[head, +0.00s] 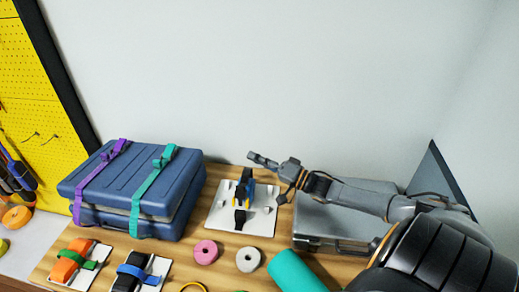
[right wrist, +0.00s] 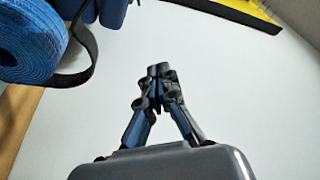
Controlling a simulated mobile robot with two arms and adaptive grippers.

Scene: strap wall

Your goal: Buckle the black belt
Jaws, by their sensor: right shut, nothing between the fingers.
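A black belt (head: 240,217) lies on a white board (head: 259,222) in the middle of the table in the head view. A blue and yellow part sits at its upper end; whether the belt is buckled is too small to tell. A blue textured roll (right wrist: 30,45) with a black strap tail (right wrist: 82,65) shows at the upper left of the right wrist view. My right gripper (head: 252,157) is above and behind the board, shut and empty. Its closed fingertips (right wrist: 158,70) are apart from the roll and strap. My left gripper is not in view.
A blue case (head: 150,178) with purple and teal straps stands left. Two strap boards (head: 78,262) (head: 140,272), a pink roll (head: 206,252), a white roll (head: 248,260) and a teal cylinder (head: 292,270) lie in front. A grey case (head: 335,225) lies under my right arm.

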